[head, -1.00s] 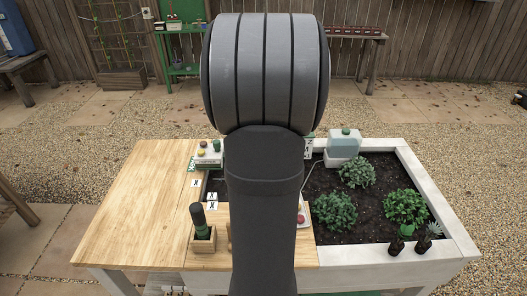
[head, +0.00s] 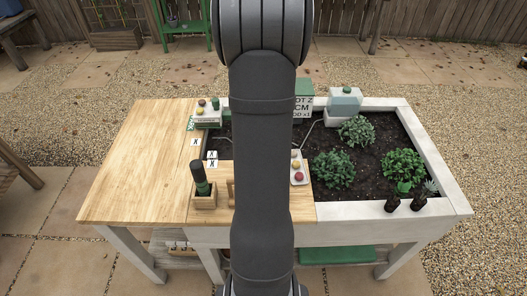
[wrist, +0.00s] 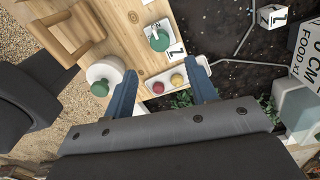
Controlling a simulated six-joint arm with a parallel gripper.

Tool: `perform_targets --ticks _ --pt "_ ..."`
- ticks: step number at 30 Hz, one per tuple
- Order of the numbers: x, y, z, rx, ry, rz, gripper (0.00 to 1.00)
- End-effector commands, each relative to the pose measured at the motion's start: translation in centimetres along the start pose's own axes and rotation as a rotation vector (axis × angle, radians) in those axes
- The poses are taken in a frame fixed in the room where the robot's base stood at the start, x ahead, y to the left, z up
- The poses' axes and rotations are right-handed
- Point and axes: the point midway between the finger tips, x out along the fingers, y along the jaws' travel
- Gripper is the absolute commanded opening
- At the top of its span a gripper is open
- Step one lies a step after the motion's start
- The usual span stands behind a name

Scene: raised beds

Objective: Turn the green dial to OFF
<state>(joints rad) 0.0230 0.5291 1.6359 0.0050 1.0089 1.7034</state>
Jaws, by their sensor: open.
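In the wrist view a round green knob (wrist: 160,38), which looks like the green dial, stands on a small white plate (wrist: 149,55) on the wood, beside a card with a black mark (wrist: 176,51). Its pointer and any OFF mark are too small to read. My gripper (wrist: 162,88) is open, its blue fingers spread and empty below the knob in the picture. A second green top (wrist: 101,88) sits on a white round body left of the fingers.
A white panel with red and yellow buttons (wrist: 176,79) lies between the fingertips. A wooden holder with a dark-handled tool (head: 200,187) stands left of my arm. A translucent tank (head: 345,101) and plants (head: 334,169) stand right. The left wooden top (head: 140,165) is clear.

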Motion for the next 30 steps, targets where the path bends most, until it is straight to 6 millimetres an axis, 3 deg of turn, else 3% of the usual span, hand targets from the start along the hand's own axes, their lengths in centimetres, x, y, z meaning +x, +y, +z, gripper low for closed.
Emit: perform_targets --ticks 6,13,26,30 --pt "4.9 0.1 0.0 0.0 0.0 0.004 0.52" --pt "8.4 0.1 0.0 -0.001 0.0 0.003 0.52" --pt "9.5 0.0 0.0 -0.001 0.0 0.0 0.52" --pt "9.5 0.0 0.0 -0.001 0.0 0.0 0.28"
